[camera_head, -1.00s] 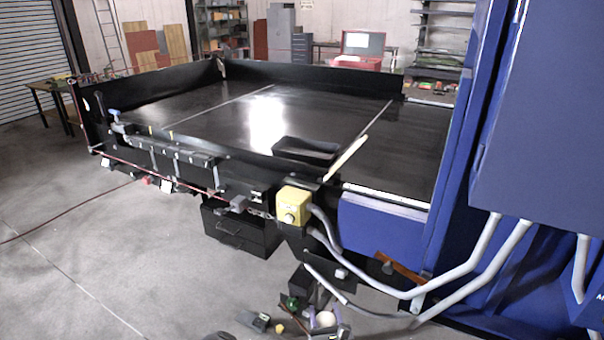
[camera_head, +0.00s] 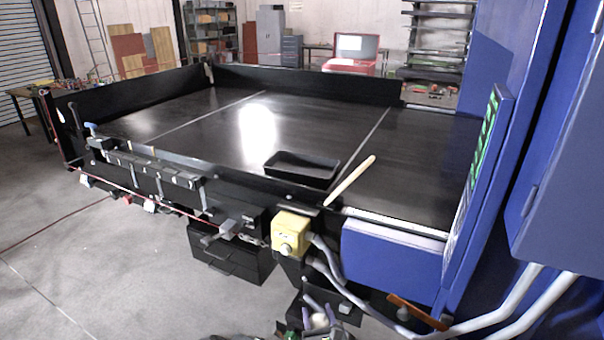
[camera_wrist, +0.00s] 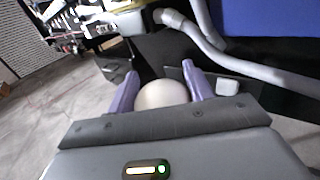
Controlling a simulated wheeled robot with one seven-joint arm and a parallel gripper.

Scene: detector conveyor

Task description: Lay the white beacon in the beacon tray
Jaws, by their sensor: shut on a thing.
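The white beacon (camera_wrist: 162,94) shows in the wrist view as a pale rounded top between the two purple fingers. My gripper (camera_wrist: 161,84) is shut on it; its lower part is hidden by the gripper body. In the head view my gripper (camera_head: 318,308) is low at the bottom edge, with the beacon (camera_head: 319,321) small and pale in it, below the conveyor's level. A black open tray (camera_head: 296,179), apparently the beacon tray, lies on the conveyor bed near its front edge. It looks empty.
The black conveyor bed (camera_head: 215,140) has raised side walls. A pale stick (camera_head: 350,181) slants beside the tray. A yellow box (camera_head: 291,232), grey conduits and a blue panel (camera_head: 391,259) line the near side. A tall blue cabinet fills the right. Bed space left of the tray is clear.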

